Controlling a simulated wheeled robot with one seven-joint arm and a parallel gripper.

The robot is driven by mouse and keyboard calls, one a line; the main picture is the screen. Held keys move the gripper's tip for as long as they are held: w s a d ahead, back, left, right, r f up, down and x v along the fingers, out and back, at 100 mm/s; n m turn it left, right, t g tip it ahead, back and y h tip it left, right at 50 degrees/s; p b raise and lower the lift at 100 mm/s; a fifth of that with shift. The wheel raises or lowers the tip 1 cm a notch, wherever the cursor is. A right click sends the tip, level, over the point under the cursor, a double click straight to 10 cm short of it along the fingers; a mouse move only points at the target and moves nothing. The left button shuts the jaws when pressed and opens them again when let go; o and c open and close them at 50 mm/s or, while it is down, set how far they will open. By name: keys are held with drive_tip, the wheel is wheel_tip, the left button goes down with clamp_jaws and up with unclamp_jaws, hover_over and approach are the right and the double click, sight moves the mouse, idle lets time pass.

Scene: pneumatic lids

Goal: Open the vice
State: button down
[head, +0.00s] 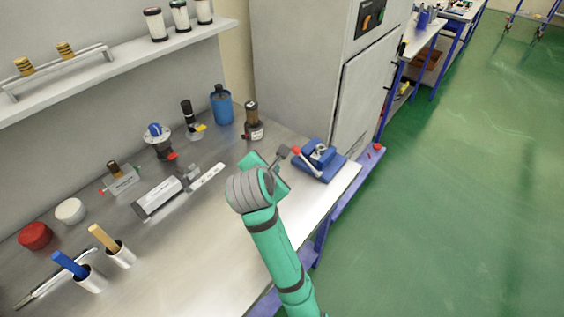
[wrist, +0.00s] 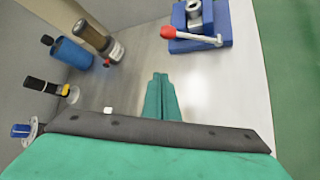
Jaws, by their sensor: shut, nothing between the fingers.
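The vice is a blue block with a grey metal jaw and screw (head: 320,163), near the right end of the bench. Its lever is a silver bar with a red knob (head: 296,150) at its left end. In the wrist view the vice (wrist: 203,42) is at the top right, with the red knob (wrist: 168,32) pointing left. My gripper (wrist: 161,78) is shut and empty, above the bench and short of the vice, apart from the lever. In the head view my arm's wrist hides the gripper's surroundings partly.
A metal bench (head: 225,228) carries a blue bottle (head: 222,106), a brown-topped cylinder (head: 253,122), a black-topped fitting (head: 190,118) and a pneumatic cylinder (head: 160,198). A grey cabinet (head: 300,70) stands behind the vice. Bare bench lies between gripper and vice.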

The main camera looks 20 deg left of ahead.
drive_tip(key=x, duration=0.9)
drive_tip(key=shift+w+d+f, duration=0.1)
drive_tip(key=shift+w+d, duration=0.1)
drive_tip(key=shift+w+d+r, duration=0.15)
drive_tip(key=shift+d+r, duration=0.2)
drive_tip(key=shift+r, duration=0.15)
drive_tip(key=shift+w+d+r, duration=0.15)
drive_tip(key=shift+d+r, duration=0.2)
drive_tip(key=shift+r, duration=0.15)
drive_tip(key=shift+w+d+r, duration=0.2)
drive_tip(key=shift+d+r, duration=0.25)
drive_tip(key=shift+r, duration=0.15)
drive_tip(key=shift+d, duration=0.1)
